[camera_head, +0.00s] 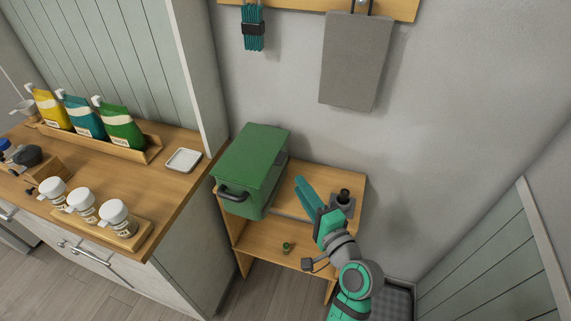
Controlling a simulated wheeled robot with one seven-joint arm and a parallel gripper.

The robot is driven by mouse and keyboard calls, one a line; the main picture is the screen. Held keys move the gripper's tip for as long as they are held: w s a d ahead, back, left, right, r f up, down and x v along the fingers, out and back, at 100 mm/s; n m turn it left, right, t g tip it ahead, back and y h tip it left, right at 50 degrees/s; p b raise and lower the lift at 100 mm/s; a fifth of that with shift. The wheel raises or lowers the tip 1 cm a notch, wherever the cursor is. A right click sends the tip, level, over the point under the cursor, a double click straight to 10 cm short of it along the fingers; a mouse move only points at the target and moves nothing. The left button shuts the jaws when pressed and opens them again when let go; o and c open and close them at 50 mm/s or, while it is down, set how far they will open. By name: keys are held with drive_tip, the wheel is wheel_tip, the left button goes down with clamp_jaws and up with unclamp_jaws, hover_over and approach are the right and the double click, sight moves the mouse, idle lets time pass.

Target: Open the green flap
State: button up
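A green box (249,155) stands on the left part of a small wooden table. Its top and front are green, and a dark curved handle (234,194) sits low on its front. The green front panel (245,188) looks shut, with no gap that I can make out. A grey part shows along the box's right side. My gripper (303,186) is to the right of the box, over the table, apart from the box and its handle. Its teal fingers point up and left in the picture. Whether they are parted is too small to tell.
A dark-topped grey object (344,199) stands behind my gripper. A wooden counter (172,197) with bottles, pouches and a white dish (183,160) stands left. A grey board (355,62) hangs above.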

drive_tip(key=x, duration=1)
drive_tip(key=shift+w, duration=0.2)
drive_tip(key=shift+a, duration=0.1)
clamp_jaws()
idle(1.0)
